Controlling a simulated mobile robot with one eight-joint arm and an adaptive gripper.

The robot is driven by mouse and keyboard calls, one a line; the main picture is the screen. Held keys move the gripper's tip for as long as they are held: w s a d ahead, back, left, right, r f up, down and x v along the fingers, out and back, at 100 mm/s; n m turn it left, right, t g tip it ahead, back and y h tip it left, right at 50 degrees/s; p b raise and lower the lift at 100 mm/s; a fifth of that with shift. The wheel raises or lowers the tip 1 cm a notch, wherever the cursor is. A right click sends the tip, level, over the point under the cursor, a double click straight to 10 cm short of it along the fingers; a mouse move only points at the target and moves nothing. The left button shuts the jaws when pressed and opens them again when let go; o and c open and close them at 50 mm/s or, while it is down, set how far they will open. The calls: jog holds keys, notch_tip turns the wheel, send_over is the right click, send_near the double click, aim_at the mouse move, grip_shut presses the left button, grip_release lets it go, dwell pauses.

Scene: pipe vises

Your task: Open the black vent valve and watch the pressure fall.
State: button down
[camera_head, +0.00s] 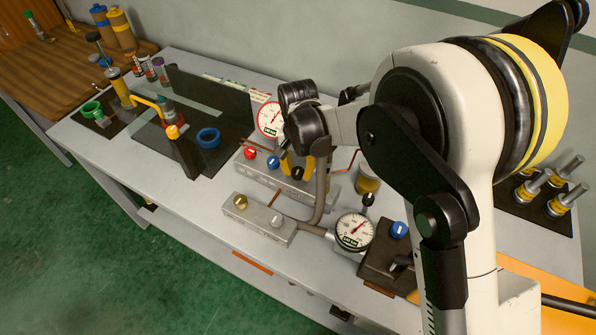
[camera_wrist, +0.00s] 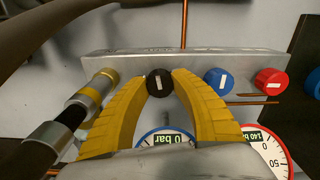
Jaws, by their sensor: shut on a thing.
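The black valve knob (camera_wrist: 159,82) sits on a grey metal manifold block (camera_wrist: 185,62), between the yellow fingers of my gripper (camera_wrist: 160,74). The gripper is shut on the knob. The knob's white mark looks roughly upright in the wrist view. In the head view my gripper (camera_head: 289,165) reaches down to the black knob (camera_head: 297,173). A gauge (camera_wrist: 165,138) is partly hidden behind my gripper; its visible display ends in "0 bar". A second gauge (camera_wrist: 258,148) shows about 140 bar. The head view shows a white gauge (camera_head: 270,118) behind the block, its needle too small to read.
A blue knob (camera_wrist: 219,81) and a red knob (camera_wrist: 271,81) sit beside the black one. A brass-ringed pipe fitting (camera_wrist: 92,90) is close left of my fingers. A front block (camera_head: 258,219) and another gauge (camera_head: 355,231) stand nearby. The bench's front left is clear.

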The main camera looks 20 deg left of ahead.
aim_at(298, 171)
jog(key=n+b, duration=0.1)
jog(key=n, duration=0.6)
jog(key=shift+b, duration=0.3)
jog(key=n, duration=0.3)
jog(key=shift+n, duration=0.4)
jog(key=shift+n+b, duration=0.45)
jog(key=shift+n, duration=1.45)
jog(key=c, duration=1)
grip_release()
jog(key=shift+c, duration=0.2)
notch_tip(298, 171, up, 12)
